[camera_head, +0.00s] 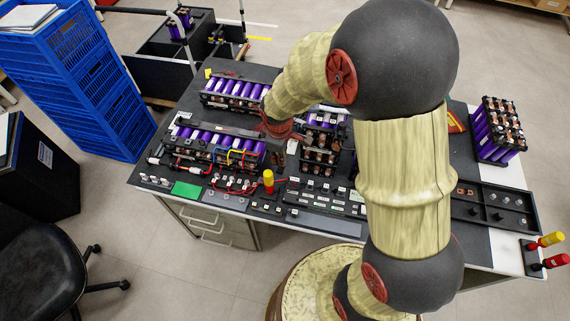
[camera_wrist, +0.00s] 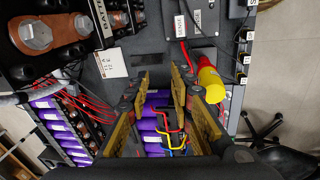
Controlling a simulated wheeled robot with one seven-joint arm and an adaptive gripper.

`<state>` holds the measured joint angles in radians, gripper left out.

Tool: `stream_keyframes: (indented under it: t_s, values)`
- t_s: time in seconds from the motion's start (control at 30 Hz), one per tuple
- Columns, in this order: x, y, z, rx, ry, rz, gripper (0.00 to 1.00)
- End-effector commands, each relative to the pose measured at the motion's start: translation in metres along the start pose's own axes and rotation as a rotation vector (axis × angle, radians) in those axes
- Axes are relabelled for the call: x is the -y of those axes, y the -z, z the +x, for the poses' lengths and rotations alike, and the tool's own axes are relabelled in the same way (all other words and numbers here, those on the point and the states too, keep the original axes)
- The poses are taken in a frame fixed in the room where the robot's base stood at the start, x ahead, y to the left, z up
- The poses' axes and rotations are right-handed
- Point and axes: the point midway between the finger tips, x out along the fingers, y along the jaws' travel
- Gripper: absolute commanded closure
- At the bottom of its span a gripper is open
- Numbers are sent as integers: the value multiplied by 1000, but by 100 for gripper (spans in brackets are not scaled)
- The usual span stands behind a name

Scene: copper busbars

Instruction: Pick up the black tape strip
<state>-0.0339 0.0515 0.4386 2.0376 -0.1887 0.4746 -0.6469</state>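A long dark strip (camera_head: 218,131) lies along the back of the near battery module in the head view. I cannot tell for sure whether it is the black tape strip. Beyond the fingers are purple cells (camera_wrist: 153,125) with red, yellow and blue wires.
A yellow-topped handle (camera_wrist: 210,82) stands close to the right of the fingers. Copper busbars (camera_wrist: 38,35) are at upper left in the wrist view. A green card (camera_head: 186,189) lies near the bench's front edge. Blue crates (camera_head: 75,70) stand to the left.

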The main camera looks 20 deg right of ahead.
Motion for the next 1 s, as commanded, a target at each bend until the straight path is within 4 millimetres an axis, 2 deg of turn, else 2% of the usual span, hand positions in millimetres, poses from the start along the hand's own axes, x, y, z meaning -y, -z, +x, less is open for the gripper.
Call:
stream_keyframes:
  t_s: [0.03,0.13,0.67,0.9,1.0]
  values:
    - [2,1,18,11,12,-32,77]
    - [5,2,39,20,23,-79,77]
    - [9,3,88,25,29,-103,77]
    - [11,4,122,24,28,-102,77]
    - [10,5,127,21,25,-102,77]
